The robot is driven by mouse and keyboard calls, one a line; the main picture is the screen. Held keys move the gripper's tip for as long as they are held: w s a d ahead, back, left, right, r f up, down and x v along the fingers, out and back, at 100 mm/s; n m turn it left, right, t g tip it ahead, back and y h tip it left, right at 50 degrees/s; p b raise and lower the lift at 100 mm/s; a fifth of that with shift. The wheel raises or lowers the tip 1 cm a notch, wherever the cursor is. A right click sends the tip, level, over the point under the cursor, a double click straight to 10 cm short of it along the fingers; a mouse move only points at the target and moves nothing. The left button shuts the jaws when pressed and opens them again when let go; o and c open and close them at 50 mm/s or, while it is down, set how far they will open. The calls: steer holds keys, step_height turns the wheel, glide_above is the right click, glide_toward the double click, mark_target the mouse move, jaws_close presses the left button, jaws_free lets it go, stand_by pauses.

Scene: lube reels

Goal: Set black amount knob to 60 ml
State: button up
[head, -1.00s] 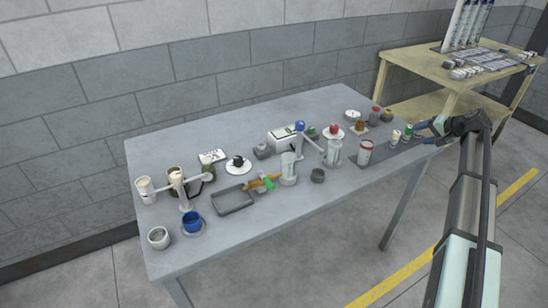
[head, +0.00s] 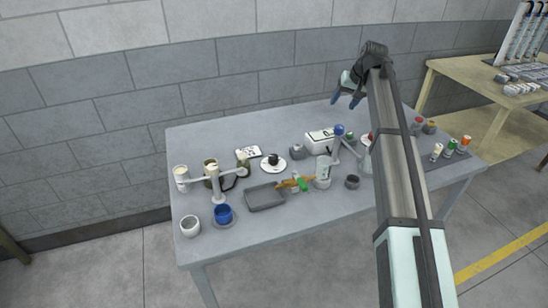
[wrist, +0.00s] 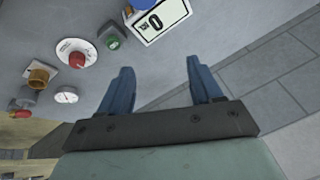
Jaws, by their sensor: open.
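The black knob (head: 272,158) sits on a round white dial plate (head: 280,167) on the table, left of the middle. Its marks are too small to read in the head view. A small white card or display (head: 249,152) with dark marks lies just behind it. My gripper (head: 345,99) is open and empty, raised above the back edge of the table, to the right of the black knob and apart from it. The wrist view shows its two blue fingers (wrist: 160,72) spread with nothing between them. The black knob is not in the wrist view.
A blue-topped stand (head: 339,131), grey tray (head: 265,197) and blue cup (head: 223,213) stand on the table (head: 215,138). The table's back left is clear.

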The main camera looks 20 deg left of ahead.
steer(key=s+a+f+n+g+h, duration=0.2)
steer(key=s+a+n, duration=0.2)
steer(key=s+a, duration=0.55)
steer(key=n+h, duration=0.2)
steer(key=n, duration=0.2)
glide_above(274, 157)
step_height(274, 157, down, 4)
steer(key=shift+g, duration=0.3)
step_height(274, 157, down, 13)
steer(key=shift+f, duration=0.2)
steer(key=shift+a, duration=0.1)
steer(key=c, duration=1)
